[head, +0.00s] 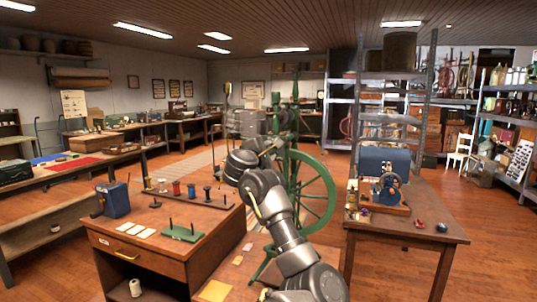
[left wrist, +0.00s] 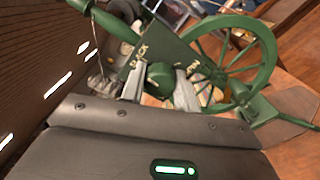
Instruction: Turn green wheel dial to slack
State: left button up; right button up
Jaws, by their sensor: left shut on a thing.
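The green spinning wheel (head: 311,190) stands on the floor between two tables, its large spoked wheel upright. In the left wrist view its wheel (left wrist: 262,62) is at the upper right. A green panel (left wrist: 155,42) carries white lettering, with "SLACK" partly covered and "SPIN" to its right. The round green dial (left wrist: 160,78) sits below the panel, between the fingers of my left gripper (left wrist: 160,88), which is shut on it. I cannot tell which word the dial points to. In the head view my arm hides the dial and the fingertips. My right gripper is not in view.
A wooden desk (head: 150,245) with spools and a blue box (head: 113,199) stands left of the wheel. A wooden table (head: 430,232) with a blue hand-cranked machine (head: 385,165) stands to the right. Floor shows beyond the right table.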

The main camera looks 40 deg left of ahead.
pick_arm(q)
jog(key=shift+f+n, duration=0.1)
jog(key=shift+n, duration=0.2)
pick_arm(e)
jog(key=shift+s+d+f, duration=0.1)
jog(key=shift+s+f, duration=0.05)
pick_arm(q)
jog(key=o, duration=1)
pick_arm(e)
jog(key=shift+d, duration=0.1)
pick_arm(q)
jog(key=shift+p+v, duration=2.85)
jog(key=shift+v, duration=2.55)
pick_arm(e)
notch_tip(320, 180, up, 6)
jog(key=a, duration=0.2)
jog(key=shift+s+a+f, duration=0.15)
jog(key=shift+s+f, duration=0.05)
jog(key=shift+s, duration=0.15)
